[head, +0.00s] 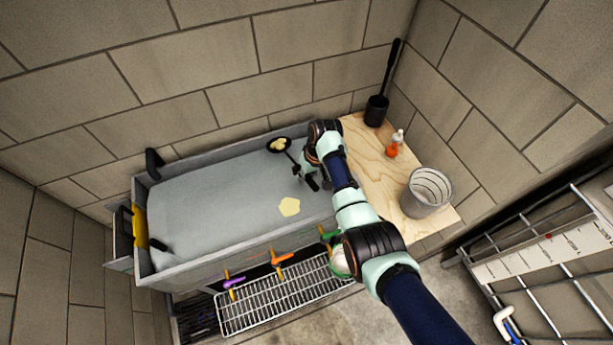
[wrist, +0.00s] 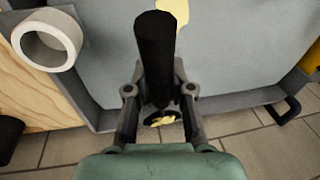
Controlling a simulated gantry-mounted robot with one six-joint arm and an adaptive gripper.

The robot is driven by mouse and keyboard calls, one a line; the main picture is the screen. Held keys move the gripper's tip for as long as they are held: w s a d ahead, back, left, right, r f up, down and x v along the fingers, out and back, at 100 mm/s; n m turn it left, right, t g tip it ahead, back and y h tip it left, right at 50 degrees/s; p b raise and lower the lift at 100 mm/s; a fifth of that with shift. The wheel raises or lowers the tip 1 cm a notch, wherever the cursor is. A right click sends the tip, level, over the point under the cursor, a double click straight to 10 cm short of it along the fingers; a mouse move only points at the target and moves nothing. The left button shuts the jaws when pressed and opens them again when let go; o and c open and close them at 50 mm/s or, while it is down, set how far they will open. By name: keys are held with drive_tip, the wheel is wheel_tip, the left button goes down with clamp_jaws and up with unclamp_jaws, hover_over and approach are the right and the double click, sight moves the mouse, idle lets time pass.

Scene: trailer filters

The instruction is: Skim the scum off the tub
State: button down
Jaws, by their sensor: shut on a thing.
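My gripper (head: 308,178) is over the right part of the grey tub (head: 210,262). In the wrist view the gripper (wrist: 159,92) is shut on the black handle of a skimmer (wrist: 155,50). The skimmer's round dark head (head: 279,145) is near the tub's back wall, with pale yellow scum on it; I cannot tell whether it touches the water. Another pale yellow scum patch (head: 289,207) lies on the grey water toward the front. It also shows at the top of the wrist view (wrist: 178,10).
A plywood board (head: 370,165) right of the tub holds a metal bucket (head: 427,192), a small orange-and-white bottle (head: 395,145) and a black brush holder (head: 376,111). A wire rack (head: 270,303) and coloured valves (head: 282,260) are in front. Block walls stand behind.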

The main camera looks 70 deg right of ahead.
drive_tip(key=shift+w+p+v, duration=0.2)
drive_tip(key=shift+p+v, duration=0.5)
drive_tip(key=shift+v, duration=0.25)
drive_tip(key=shift+w+p+v, duration=0.15)
drive_tip(key=shift+p+v, duration=0.55)
drive_tip(key=shift+v, duration=0.2)
drive_tip(key=shift+a, duration=0.1)
